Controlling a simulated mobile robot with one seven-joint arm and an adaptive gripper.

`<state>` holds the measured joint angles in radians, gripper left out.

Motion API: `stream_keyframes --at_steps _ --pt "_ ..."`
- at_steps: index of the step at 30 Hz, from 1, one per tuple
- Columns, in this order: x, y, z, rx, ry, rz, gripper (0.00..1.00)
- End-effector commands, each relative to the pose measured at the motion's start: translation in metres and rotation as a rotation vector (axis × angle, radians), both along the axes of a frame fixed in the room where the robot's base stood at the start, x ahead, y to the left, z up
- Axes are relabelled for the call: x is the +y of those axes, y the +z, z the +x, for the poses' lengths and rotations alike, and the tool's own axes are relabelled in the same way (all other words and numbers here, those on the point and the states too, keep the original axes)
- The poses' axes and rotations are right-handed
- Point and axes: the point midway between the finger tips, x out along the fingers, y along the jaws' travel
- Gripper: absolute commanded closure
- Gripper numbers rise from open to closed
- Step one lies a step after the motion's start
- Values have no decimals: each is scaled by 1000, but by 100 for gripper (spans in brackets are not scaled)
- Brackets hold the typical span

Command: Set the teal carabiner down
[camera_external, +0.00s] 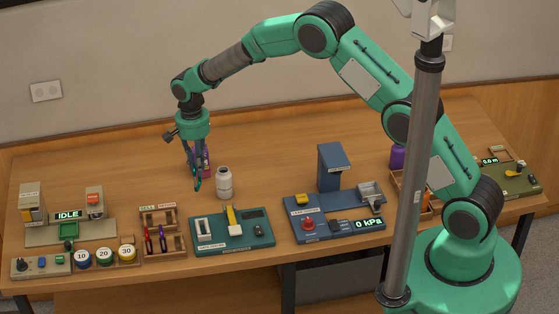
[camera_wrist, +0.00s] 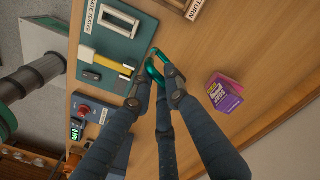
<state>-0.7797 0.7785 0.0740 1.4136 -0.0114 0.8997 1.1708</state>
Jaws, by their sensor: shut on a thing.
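The teal carabiner (camera_wrist: 154,72) is at the tips of my gripper (camera_wrist: 152,88) in the wrist view, its rounded end sticking out past the fingers. The fingers hide part of it. In the external view my gripper (camera_external: 196,180) points down, shut on the carabiner, left of a white bottle and in front of a purple box. From these views I cannot tell whether the carabiner touches the table.
The purple box (camera_external: 205,160) stands close behind my gripper, the white bottle (camera_external: 224,184) close to its right. The teal gate tester board (camera_external: 257,237) lies in front, with a wooden tray (camera_external: 179,244) to its left. Bare table (camera_external: 110,160) lies at the back left.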

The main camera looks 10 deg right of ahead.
Motion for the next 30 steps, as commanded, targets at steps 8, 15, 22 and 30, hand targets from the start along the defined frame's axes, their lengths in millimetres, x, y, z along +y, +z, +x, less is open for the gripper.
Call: stream_keyframes --at_steps 8,15,22,30 --pt "0 -41 2 0 -2 -1 100" --pt "0 -52 1 0 -2 0 100" --pt "0 -52 1 0 -1 0 100" --pt "6 -53 8 -1 -1 1 100"
